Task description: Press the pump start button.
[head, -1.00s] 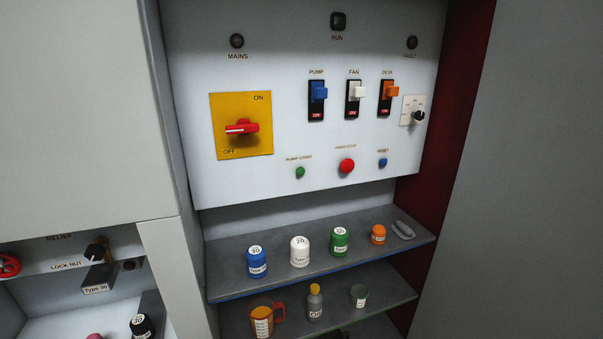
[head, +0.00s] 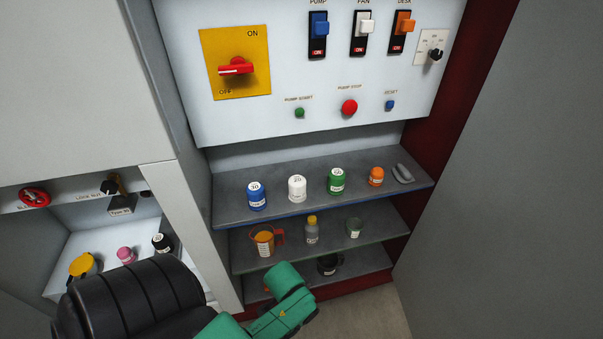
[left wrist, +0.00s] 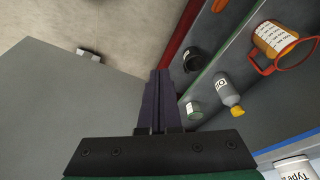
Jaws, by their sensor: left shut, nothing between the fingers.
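The green pump start button (head: 299,113) is on the white control panel (head: 330,75), under its small label and left of the red pump stop button (head: 349,107). My left arm shows at the bottom of the head view, below the shelves, with its gripper end out of sight there. In the left wrist view my left gripper (left wrist: 160,75) is shut and empty, beside the shelf edges and apart from the panel. The button is not in the left wrist view. My right gripper is in neither view.
Shelves below the panel hold a blue jar (head: 257,197), a white jar (head: 297,188), a green jar (head: 337,181) and an orange jar (head: 376,176). A measuring jug (head: 263,240) and a bottle (head: 312,230) stand lower. A yellow switch plate (head: 222,50) is above the button.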

